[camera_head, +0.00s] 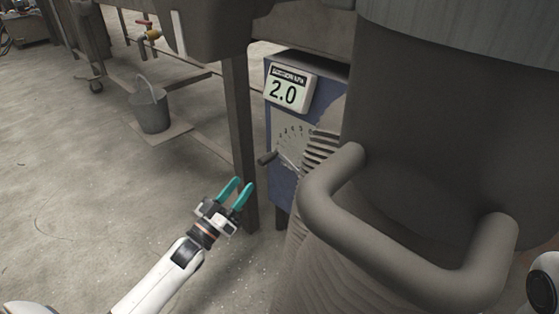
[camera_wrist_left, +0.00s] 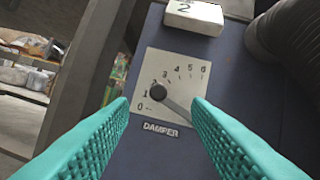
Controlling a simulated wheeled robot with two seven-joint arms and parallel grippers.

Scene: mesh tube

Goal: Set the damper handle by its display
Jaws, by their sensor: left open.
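The damper handle (camera_head: 268,157) is a dark knob on a lever in front of a pale dial plate (camera_head: 293,137) on a blue box. In the left wrist view the knob (camera_wrist_left: 158,92) sits near the marks 1 and 2 of a 0 to 6 scale, above the word DAMPER. The lever runs down to the right, its far end close to the right finger's edge. The display (camera_head: 290,87) above reads 2.0. My left gripper (camera_head: 241,187) is open, teal fingers apart, below and left of the handle. The knob appears between the fingers in the wrist view, with nothing held.
A large dark drum with a thick pipe handle (camera_head: 390,245) and a ribbed hose (camera_head: 320,150) crowd the right of the box. A metal post (camera_head: 240,130) stands just left of it. A bucket (camera_head: 150,107) is farther left. The floor at left is mostly clear.

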